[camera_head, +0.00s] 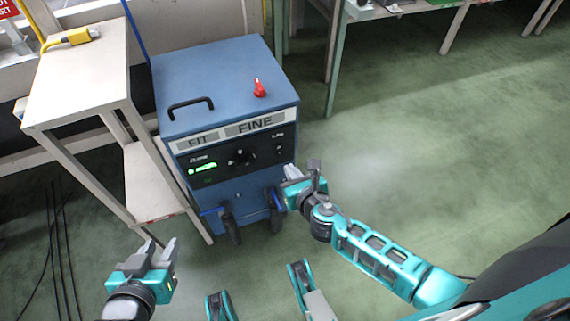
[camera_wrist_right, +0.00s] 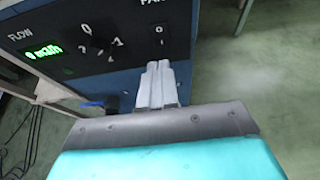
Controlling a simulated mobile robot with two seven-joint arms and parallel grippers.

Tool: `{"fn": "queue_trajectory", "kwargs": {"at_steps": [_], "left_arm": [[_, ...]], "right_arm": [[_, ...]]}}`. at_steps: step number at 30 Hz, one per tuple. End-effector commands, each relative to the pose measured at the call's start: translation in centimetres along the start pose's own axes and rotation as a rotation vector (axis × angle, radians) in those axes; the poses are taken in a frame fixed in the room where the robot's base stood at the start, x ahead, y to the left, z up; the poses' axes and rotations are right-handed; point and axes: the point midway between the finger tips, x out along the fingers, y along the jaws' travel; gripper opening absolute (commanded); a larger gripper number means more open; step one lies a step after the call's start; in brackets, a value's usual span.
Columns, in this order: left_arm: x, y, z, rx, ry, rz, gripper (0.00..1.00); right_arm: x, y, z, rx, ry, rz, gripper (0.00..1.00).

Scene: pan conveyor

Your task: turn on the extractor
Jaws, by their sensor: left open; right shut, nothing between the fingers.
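The extractor looks to be the blue cabinet (camera_head: 225,75) with a black front panel. In the right wrist view the panel (camera_wrist_right: 120,20) shows a lit green flow display (camera_wrist_right: 43,52) reading about zero. Beside it are a dark rotary knob (camera_wrist_right: 98,40) with 0 and 1 marks and, further right, a small fan switch (camera_wrist_right: 159,36). My right gripper (camera_wrist_right: 159,66) is shut and empty, its fingertips just below the switch; contact cannot be told. It also shows in the head view (camera_head: 291,172) at the cabinet's right front. My left gripper (camera_head: 158,248) is open and empty, low in front of the stand.
A beige stand (camera_head: 75,90) with a yellow plug (camera_head: 80,36) is left of the cabinet. A red object (camera_head: 259,88) and a black handle (camera_head: 190,104) are on the cabinet's top. Blue-handled fittings (camera_head: 212,211) project below the panel.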

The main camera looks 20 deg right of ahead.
Motion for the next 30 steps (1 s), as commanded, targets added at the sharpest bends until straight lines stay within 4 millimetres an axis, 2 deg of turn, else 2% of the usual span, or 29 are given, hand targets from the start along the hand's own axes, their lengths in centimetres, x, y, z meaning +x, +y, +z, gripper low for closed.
{"fn": "queue_trajectory", "kwargs": {"at_steps": [1, 3, 10, 15, 30], "left_arm": [[-0.5, -0.1, -0.4, 0.002, -0.005, -0.001, 0.4], [-0.8, -0.1, -0.6, 0.004, -0.007, -0.001, 0.4], [-1.1, -0.1, -1.2, 0.005, -0.009, -0.001, 0.4], [-1.2, -0.1, -1.3, 0.005, -0.009, -0.001, 0.4], [-0.9, 0.0, -1.6, -0.002, 0.0, -0.001, 0.4]], "right_arm": [[-1.5, -0.1, 0.4, 0.0, 0.001, -0.002, 0.0], [-3.0, -0.1, 0.3, -0.001, 0.001, -0.001, 0.0], [-6.4, -0.1, 0.2, 0.0, 0.0, -0.002, 0.0], [-7.2, -0.1, 0.1, 0.0, -0.001, -0.003, 0.0], [-7.3, -0.2, 0.1, -0.004, -0.01, 0.009, 0.0]]}}
